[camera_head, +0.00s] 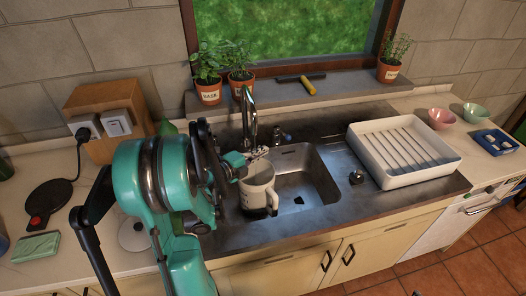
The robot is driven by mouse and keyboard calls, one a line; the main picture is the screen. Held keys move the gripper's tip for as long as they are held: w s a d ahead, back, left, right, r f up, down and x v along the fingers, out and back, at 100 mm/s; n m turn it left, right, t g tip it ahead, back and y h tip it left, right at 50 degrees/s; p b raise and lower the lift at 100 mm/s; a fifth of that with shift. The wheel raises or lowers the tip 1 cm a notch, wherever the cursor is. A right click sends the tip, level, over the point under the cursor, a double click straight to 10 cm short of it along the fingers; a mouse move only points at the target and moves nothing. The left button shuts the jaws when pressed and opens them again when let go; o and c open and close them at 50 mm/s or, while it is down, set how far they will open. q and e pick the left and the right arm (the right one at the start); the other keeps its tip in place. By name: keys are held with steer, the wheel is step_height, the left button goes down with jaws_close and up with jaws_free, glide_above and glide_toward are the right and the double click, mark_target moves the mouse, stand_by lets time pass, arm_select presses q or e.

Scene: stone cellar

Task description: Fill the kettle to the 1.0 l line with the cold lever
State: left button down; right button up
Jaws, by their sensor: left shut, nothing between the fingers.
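The white kettle (258,190) stands upright at the left side of the sink (312,190), below the tap (250,118). Its water level and the 1.0 l line cannot be read from here. A small dark lever with a bluish part (282,136) sits just right of the tap's foot. My left gripper (236,163) is shut and empty, close to the kettle's upper left side. Whether it touches the kettle cannot be told. My left arm hides part of the counter left of the sink. My right gripper is not in view.
A white dish rack (408,178) stands right of the sink, with small bowls (440,118) beyond it. Potted herbs (208,92) stand on the sill. A black round base (48,198) and a green sponge (37,247) lie on the left counter by a wooden box (112,98).

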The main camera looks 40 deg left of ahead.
mark_target(286, 138)
arm_select(q)
steer(key=b+x, duration=0.2)
steer(key=x, duration=0.9)
steer(key=shift+b, duration=0.3)
steer(key=w+d, duration=0.1)
steer(key=w, duration=0.1)
steer(key=shift+w+d+b, duration=0.25)
steer(key=shift+d+b, duration=0.05)
steer(key=shift+d, duration=0.1)
